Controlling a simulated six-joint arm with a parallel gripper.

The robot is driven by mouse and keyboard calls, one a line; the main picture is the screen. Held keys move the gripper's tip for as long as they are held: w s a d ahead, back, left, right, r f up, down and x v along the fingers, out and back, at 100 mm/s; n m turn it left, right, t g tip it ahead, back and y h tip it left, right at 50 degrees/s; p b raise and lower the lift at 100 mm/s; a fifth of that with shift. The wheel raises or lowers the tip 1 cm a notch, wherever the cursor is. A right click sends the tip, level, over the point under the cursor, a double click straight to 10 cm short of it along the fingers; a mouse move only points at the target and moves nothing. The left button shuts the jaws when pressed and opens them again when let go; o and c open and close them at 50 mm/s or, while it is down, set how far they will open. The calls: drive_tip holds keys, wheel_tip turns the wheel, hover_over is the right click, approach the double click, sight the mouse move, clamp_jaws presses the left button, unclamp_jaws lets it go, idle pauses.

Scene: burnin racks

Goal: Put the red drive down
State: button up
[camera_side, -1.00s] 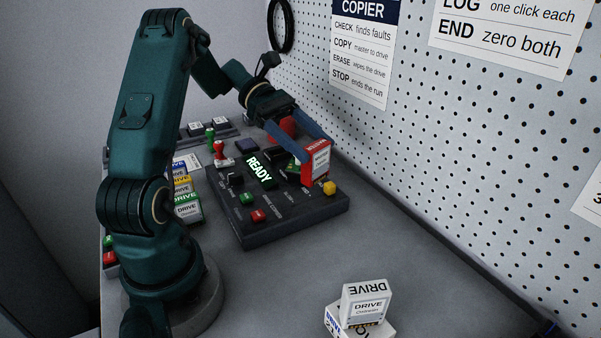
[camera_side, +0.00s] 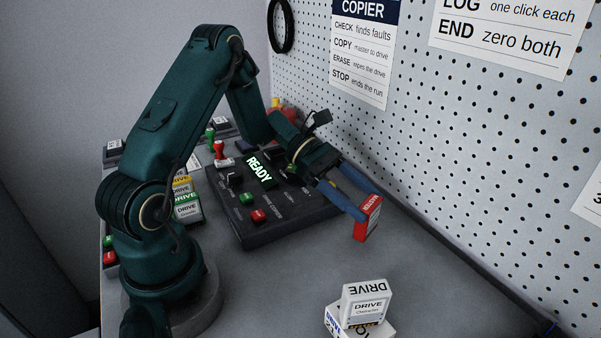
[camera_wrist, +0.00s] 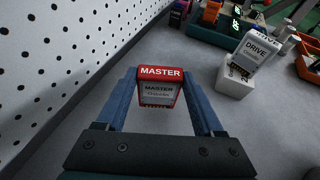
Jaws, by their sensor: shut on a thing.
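The red drive (camera_side: 368,218) has a white label reading MASTER. My gripper (camera_side: 358,203) is shut on it, with a blue finger on each side. In the side view the drive is held tilted, to the right of the dark copier console, near the pegboard. Whether its lower edge touches the table I cannot tell. In the wrist view the red drive (camera_wrist: 160,87) sits between the fingertips of my gripper (camera_wrist: 160,92), its MASTER label facing the camera.
The copier console (camera_side: 262,225) shows READY. Green and yellow drives (camera_side: 187,205) stand left of it. The pegboard (camera_side: 480,170) borders the right. Bare table (camera_side: 300,275) lies in front of the console.

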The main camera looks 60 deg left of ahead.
drive_tip(key=shift+f, duration=1.3)
drive_tip(key=shift+f, duration=0.1)
drive_tip(key=o, duration=1.4)
drive_tip(key=shift+o, duration=0.2)
